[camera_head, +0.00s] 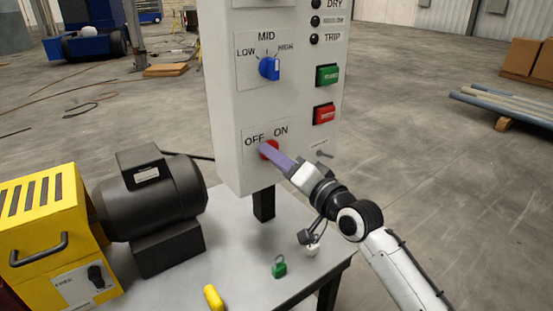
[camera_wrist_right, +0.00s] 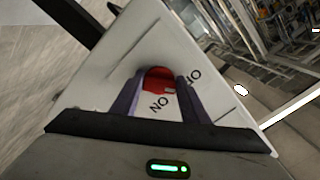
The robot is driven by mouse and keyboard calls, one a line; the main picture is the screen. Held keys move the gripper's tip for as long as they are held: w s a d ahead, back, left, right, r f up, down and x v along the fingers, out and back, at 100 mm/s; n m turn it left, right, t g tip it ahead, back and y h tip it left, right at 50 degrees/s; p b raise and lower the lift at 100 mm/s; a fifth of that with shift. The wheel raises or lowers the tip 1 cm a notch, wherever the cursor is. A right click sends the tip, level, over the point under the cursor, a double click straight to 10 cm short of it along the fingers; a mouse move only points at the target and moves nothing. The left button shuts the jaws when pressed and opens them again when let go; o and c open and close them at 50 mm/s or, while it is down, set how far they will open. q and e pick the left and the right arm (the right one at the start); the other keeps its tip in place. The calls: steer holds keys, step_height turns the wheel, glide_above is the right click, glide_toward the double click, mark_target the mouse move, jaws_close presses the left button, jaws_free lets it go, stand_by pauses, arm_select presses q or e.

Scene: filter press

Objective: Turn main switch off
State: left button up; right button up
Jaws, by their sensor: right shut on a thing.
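The main switch is a red rotary knob (camera_head: 269,149) low on the front of a light grey control box (camera_head: 229,100), on a plate marked OFF and ON. My right gripper (camera_head: 266,150) comes in from the lower right with its purple fingers at the knob. In the right wrist view the red knob (camera_wrist_right: 158,80) sits between the two fingers (camera_wrist_right: 155,92), with OFF and ON printed beside it. The right gripper is shut on the knob. The fingers hide part of the knob, so its exact pointer direction is hard to tell. My left gripper is not in view.
Above the switch are a blue selector knob (camera_head: 269,68), a green button (camera_head: 327,75) and a red button (camera_head: 324,114). A black motor (camera_head: 150,195) and yellow unit (camera_head: 45,215) stand at left. A green padlock (camera_head: 279,269) and yellow item (camera_head: 213,297) lie on the table (camera_head: 235,262).

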steer(key=shift+f+n, duration=0.1)
steer(key=shift+n, duration=0.6)
steer(key=o, duration=1.1)
steer(key=shift+c, duration=0.2)
steer(key=v, duration=1)
steer(key=shift+s+d, duration=0.15)
